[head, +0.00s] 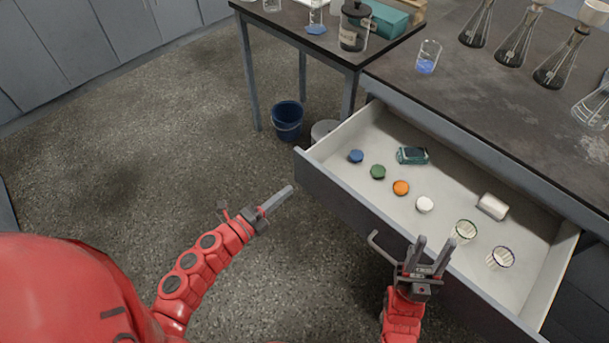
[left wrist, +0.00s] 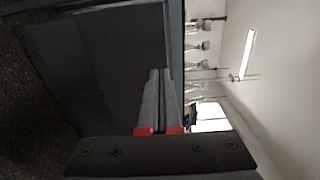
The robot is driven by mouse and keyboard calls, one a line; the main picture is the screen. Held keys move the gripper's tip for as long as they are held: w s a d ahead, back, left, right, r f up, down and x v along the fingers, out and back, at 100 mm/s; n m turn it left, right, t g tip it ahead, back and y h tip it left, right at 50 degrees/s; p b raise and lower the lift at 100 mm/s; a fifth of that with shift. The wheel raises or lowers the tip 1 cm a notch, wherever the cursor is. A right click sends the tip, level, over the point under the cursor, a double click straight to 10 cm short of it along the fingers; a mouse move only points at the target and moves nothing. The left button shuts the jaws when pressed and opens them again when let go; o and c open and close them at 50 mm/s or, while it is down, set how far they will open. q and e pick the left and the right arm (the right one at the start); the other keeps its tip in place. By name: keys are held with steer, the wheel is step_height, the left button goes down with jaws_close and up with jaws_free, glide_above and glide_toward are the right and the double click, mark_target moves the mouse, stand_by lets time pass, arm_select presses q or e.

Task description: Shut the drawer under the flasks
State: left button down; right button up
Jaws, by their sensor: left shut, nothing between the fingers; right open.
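The drawer (head: 345,203) is pulled well out from under the bench top that holds the flasks (head: 515,40). Its dark front faces me and has a bar handle (head: 378,243). My left gripper (head: 289,190) is shut and empty, out in front of the drawer's left end and apart from it. In the left wrist view its closed fingers (left wrist: 160,98) point toward a dark panel. My right gripper (head: 433,247) is open, close to the drawer front just right of the handle; I cannot tell whether it touches.
A beaker with blue contents (head: 427,57) stands near the bench edge. A blue bucket (head: 287,120) stands on the floor. Floor at left is clear.

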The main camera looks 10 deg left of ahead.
mark_target(315, 169)
arm_select(q)
steer(key=x, duration=0.8)
steer(key=shift+w+d, duration=0.2)
